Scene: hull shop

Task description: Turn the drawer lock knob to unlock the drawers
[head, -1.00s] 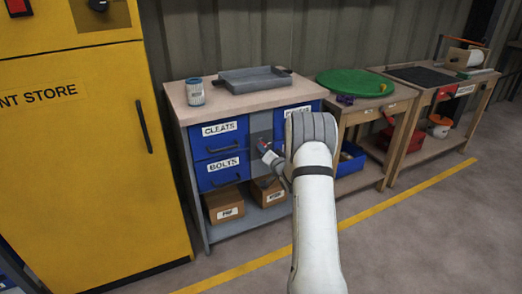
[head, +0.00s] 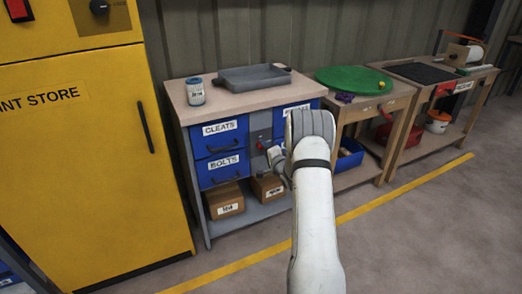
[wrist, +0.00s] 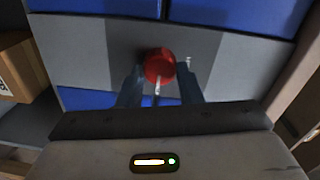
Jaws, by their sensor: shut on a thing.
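The red lock knob (wrist: 159,64) is on a grey panel (wrist: 80,40) between blue drawers. In the wrist view it sits between the fingertips of my gripper (wrist: 160,78), which is shut on it. A pale bar shows just below the knob. In the head view the knob (head: 260,145) is a small red spot beside my gripper (head: 272,154), largely hidden behind my arm. The drawers marked CLEATS (head: 220,146) and BOLTS (head: 223,176) are shut. The right-hand drawers are mostly hidden by my arm.
A can (head: 195,92) and a grey tray (head: 253,81) stand on the bench top. Cardboard boxes (head: 224,209) sit on the shelf below. A yellow cabinet (head: 90,170) stands left, and a table with a green disc (head: 352,82) right. The floor in front is clear.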

